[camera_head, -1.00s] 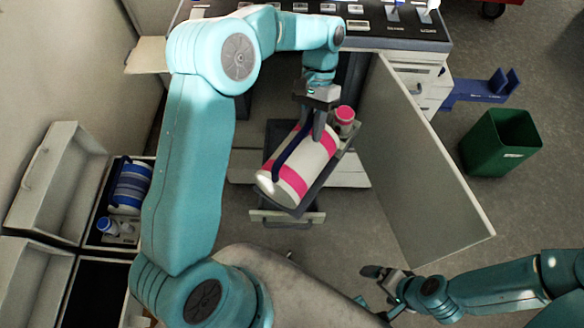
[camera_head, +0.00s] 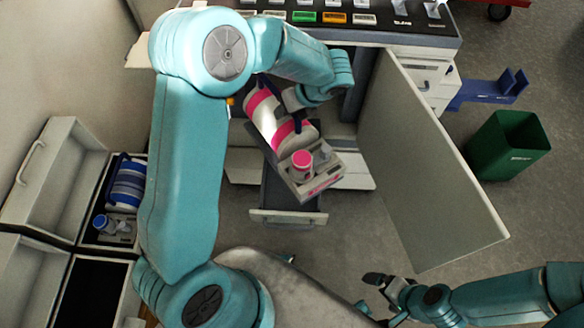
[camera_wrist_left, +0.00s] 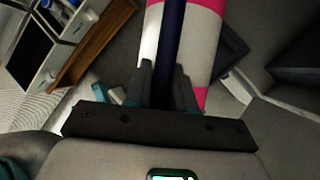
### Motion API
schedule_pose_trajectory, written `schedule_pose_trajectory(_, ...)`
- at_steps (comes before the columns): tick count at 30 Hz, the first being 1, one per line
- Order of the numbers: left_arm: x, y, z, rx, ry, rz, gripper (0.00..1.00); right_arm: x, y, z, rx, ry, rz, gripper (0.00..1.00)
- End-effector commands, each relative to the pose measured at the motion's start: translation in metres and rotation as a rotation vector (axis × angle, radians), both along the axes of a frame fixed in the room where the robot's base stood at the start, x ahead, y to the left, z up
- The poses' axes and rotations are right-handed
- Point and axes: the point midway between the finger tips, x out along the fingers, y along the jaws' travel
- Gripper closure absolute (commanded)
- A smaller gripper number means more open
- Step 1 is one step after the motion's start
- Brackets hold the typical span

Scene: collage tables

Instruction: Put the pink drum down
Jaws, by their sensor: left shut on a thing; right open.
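The pink drum (camera_head: 266,116) is a white cylinder with pink bands and a dark handle. At one end it has a grey block with a pink-capped bottle (camera_head: 302,166). It is held tilted over an open drawer (camera_head: 288,213) in the middle of the head view. My left gripper (camera_head: 290,100) is shut on the drum's dark handle; in the left wrist view the fingers (camera_wrist_left: 168,85) close around this handle (camera_wrist_left: 168,45), with the drum (camera_wrist_left: 202,45) behind. My right gripper (camera_head: 375,282) is open and empty at the lower right.
A blue drum (camera_head: 128,183) sits in a tray at the left, near pale open drawers (camera_head: 45,180). A large open door panel (camera_head: 425,165) stands to the right of the drum. A green bin (camera_head: 508,145) and a blue bracket (camera_head: 487,90) are further right on clear floor.

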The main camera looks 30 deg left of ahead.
Motion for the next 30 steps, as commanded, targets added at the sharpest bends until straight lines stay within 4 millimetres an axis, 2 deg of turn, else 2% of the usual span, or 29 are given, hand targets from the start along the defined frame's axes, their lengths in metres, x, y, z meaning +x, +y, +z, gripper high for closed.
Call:
schedule_pose_trajectory(6, 0.009, 0.001, -0.001, 0.002, -0.004, -0.402, 1.0, 0.0, 0.0, -0.008, 0.0, 0.0, 0.0, 0.0)
schedule_pose_trajectory(12, 0.013, -0.002, -0.002, 0.003, -0.004, -0.604, 1.0, 0.0, 0.0, -0.01, 0.0, 0.0, 0.0, 0.0)
schedule_pose_trajectory(14, 0.014, -0.003, -0.007, 0.003, -0.002, -0.63, 1.0, 0.0, 0.0, -0.012, 0.0, 0.0, 0.0, 0.0)
schedule_pose_trajectory(22, 0.013, -0.003, -0.052, 0.002, 0.0, -0.641, 1.0, 0.0, 0.0, -0.026, 0.0, 0.0, 0.0, 0.0)
schedule_pose_trajectory(30, 0.014, -0.003, -0.071, 0.003, -0.002, -0.639, 1.0, 0.0, 0.0, -0.03, 0.0, 0.0, 0.0, 0.0)
